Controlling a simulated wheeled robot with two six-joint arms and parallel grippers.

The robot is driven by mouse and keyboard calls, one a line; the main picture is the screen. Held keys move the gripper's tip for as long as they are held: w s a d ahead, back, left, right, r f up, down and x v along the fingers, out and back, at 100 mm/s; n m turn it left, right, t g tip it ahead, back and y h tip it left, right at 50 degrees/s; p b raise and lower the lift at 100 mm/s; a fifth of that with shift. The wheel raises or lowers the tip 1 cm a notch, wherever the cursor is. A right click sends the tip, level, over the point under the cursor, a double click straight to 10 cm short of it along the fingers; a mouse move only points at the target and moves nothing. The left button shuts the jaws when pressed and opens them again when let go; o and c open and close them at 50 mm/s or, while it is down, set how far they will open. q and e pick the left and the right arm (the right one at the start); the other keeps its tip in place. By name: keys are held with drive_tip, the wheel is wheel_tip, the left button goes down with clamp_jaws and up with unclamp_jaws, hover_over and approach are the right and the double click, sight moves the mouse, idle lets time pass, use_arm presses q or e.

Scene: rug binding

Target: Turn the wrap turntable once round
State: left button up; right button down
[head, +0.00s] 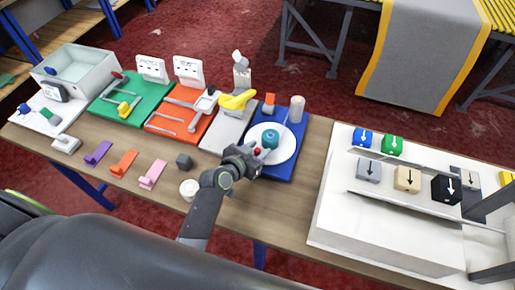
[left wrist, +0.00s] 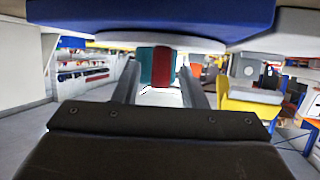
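The wrap turntable is a white disc (head: 287,150) on a blue base (head: 311,158), right of the middle of the table in the head view. A teal spool-like piece (head: 271,138) stands on the disc, and a small red piece (head: 257,151) shows at the disc's near-left edge. My left gripper (head: 262,155) reaches over that edge. In the left wrist view the disc (left wrist: 130,38) appears upside down; the red piece (left wrist: 163,67) and teal piece (left wrist: 146,66) lie between the spread fingers (left wrist: 160,85), with gaps on both sides. My right gripper is not in view.
A grey cylinder (head: 297,109) and an orange block (head: 269,103) stand at the base's back. A yellow tool (head: 238,99) lies to the left. A white board (head: 340,215) with several marked blocks lies to the right.

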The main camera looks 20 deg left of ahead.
sight(249, 139)
use_arm(q)
clamp_jaws()
idle(0.3)
drive_tip(key=b, duration=0.1)
drive_tip(key=a+m+h+b, duration=0.1)
drive_tip(key=b, duration=0.1)
drive_tip(key=shift+w+f+h, duration=0.2)
drive_tip(key=shift+f+h, duration=0.05)
drive_tip(key=shift+h, duration=0.05)
drive_tip(key=m+g+h+b, duration=0.1)
drive_tip(key=m+b, duration=0.1)
drive_tip(key=b, duration=0.1)
drive_tip(key=w+a+m+g+h+b, duration=0.1)
drive_tip(key=g+h+b, duration=0.1)
drive_tip(key=b, duration=0.2)
drive_tip(key=w+a+m+g+h+b, duration=0.1)
drive_tip(key=m+b, duration=0.1)
drive_tip(key=b, duration=0.1)
drive_tip(key=shift+a+m+h+b, duration=0.15)
drive_tip(key=shift+m+h+b, duration=0.15)
drive_tip(key=shift+w+a+r+m+g+h+b, duration=0.15)
drive_tip(key=shift+m+g+h+b, duration=0.2)
drive_tip(key=shift+b, duration=0.35)
drive_tip(key=shift+w+a+r+m+g+h+b, duration=0.15)
drive_tip(key=shift+m+g+h+b, duration=0.2)
drive_tip(key=shift+b, duration=0.35)
drive_tip(key=shift+d, duration=0.1)
unclamp_jaws()
